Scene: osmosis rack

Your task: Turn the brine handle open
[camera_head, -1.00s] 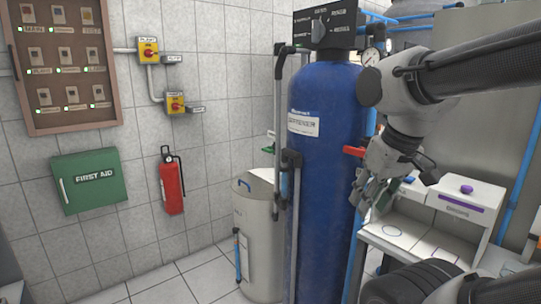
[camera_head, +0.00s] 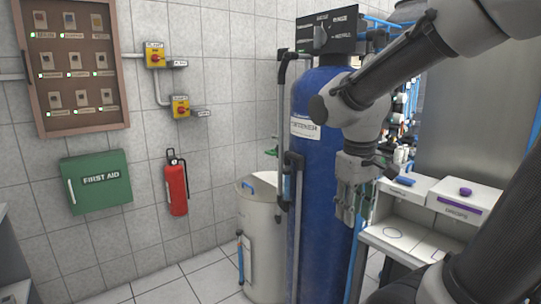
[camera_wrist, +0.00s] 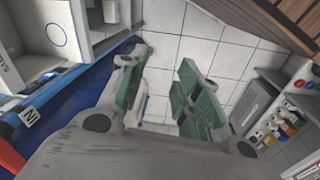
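A small green handle (camera_head: 271,152) shows above the pale brine tank (camera_head: 262,250), left of the blue softener tank (camera_head: 318,180). I cannot tell for certain that it is the brine handle. My gripper (camera_head: 347,220) points down in front of the right side of the blue tank, well right of the green handle. In the wrist view its two green-padded fingers (camera_wrist: 160,88) are apart with bare floor between them. It is open and empty. The green handle is not seen clearly in the wrist view.
A grey vertical pipe (camera_head: 281,120) runs between the green handle and the blue tank. A counter with drawers (camera_head: 425,245) stands at right. A fire extinguisher (camera_head: 176,185) and a first aid box (camera_head: 97,182) hang on the left wall. Floor at left is clear.

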